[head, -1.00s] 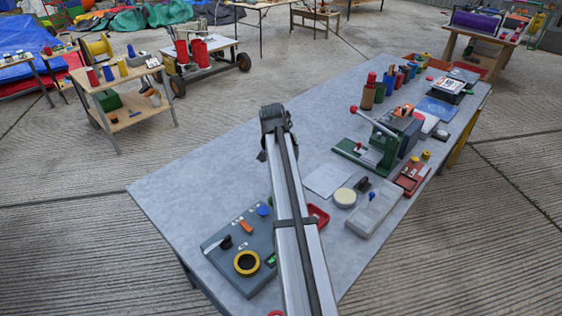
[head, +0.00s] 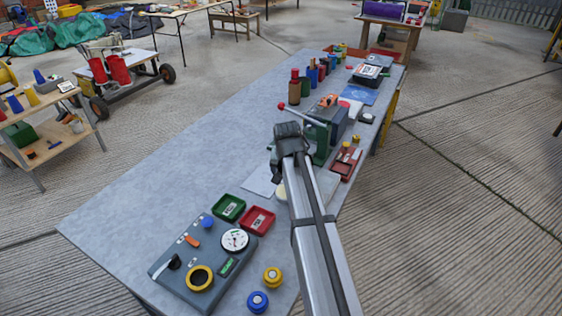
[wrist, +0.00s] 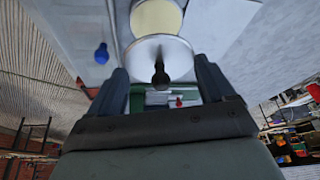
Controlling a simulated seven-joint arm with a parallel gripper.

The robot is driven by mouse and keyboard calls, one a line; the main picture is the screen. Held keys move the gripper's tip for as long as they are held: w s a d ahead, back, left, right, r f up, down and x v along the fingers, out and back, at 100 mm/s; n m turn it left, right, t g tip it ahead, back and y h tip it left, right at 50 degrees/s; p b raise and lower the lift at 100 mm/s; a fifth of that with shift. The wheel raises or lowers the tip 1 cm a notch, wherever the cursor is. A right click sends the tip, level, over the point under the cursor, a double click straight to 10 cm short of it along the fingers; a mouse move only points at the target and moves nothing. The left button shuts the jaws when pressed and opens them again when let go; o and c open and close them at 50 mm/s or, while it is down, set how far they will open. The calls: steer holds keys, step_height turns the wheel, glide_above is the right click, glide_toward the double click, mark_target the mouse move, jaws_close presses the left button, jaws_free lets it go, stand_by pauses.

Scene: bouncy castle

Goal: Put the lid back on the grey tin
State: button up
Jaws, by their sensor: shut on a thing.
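The lid (wrist: 142,57), a pale round disc with a black knob, sits between the two fingers of my gripper (wrist: 162,80) in the wrist view. My gripper is shut on it. A round cream-topped thing (wrist: 157,18), which looks like the open tin, lies just beyond the lid, and the lid's edge overlaps it in the picture. In the head view, my gripper (head: 283,160) is above the table near the green press. Only a pale edge of the tin (head: 280,190) shows beside my arm there. The lid is hidden in that view, and its height above the tin cannot be told.
A blue-knobbed piece (wrist: 102,54) stands left of the lid. The green press (head: 317,145) with a red-knobbed lever is close behind my gripper. A panel box (head: 180,275), a green tray (head: 229,207) and a red tray (head: 257,220) are in front. The table's left part is clear.

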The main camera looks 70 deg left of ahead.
steer(key=shift+s+n, duration=0.15)
steer(key=shift+n, duration=0.65)
steer(key=shift+f, duration=0.15)
steer(key=shift+a+f, duration=0.1)
steer(key=shift+f, duration=2.95)
steer(key=shift+f, duration=0.15)
steer(key=o, duration=0.9)
steer(key=shift+c, duration=0.2)
steer(key=shift+r, duration=3.55)
